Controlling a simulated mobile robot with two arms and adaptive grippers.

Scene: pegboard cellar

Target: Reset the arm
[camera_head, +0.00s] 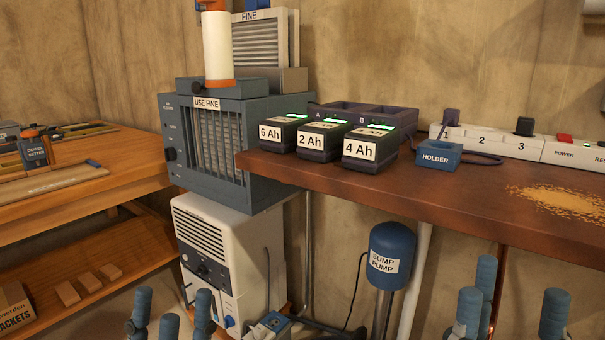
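My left gripper (171,312) shows at the bottom left of the head view, its blue-grey fingers pointing up and spread apart with nothing between them. My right gripper (511,308) shows at the bottom right, in front of and below the brown bench top, its fingers also spread and empty. The lower parts of both grippers and the arms are cut off by the picture's bottom edge. Neither gripper appears to touch anything.
The brown bench (420,195) carries batteries labelled 6 Ah (270,133), 2 Ah (324,128) and 4 Ah (359,149), a blue holder (438,157) and a power strip (485,138). A sump pump (391,245) and white appliance (215,255) stand below. A wooden table (120,155) is left.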

